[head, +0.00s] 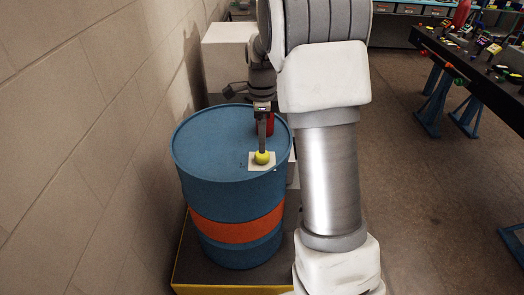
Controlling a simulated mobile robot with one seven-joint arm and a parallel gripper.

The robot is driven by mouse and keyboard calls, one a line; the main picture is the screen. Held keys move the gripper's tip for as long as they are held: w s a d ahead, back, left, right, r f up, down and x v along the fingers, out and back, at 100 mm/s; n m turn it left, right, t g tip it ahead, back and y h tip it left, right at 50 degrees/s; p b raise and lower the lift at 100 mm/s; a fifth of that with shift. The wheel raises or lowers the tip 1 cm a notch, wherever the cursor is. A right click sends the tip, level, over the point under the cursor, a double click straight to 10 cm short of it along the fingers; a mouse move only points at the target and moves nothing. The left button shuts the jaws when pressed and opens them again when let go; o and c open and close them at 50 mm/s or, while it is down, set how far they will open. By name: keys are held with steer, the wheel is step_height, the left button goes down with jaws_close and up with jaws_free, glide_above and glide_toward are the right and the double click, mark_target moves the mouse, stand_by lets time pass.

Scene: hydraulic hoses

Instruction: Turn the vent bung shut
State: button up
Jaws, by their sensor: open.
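A blue drum (205,150) with an orange band stands upright at the left of the picture. On the near right part of its lid is a pale square plate (269,167) with a round yellow knob (262,158), which looks like the vent bung. My gripper (262,146) points down right at the knob, its fingers over or just behind the knob's top. It is open. The view is too small to tell whether the fingers touch the knob or straddle it. How far the bung is turned does not show.
A red object (269,124) stands behind my gripper on or beyond the lid. The drum stands on a dark platform with a yellow edge (225,289). A block wall (85,130) is close on the left. A cluttered workbench (470,60) is at right, with open floor before it.

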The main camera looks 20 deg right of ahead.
mark_target(262, 157)
step_height(262, 157, down, 6)
steer(key=shift+f, duration=0.1)
steer(key=shift+c, duration=0.3)
jaws_close()
stand_by(0.3)
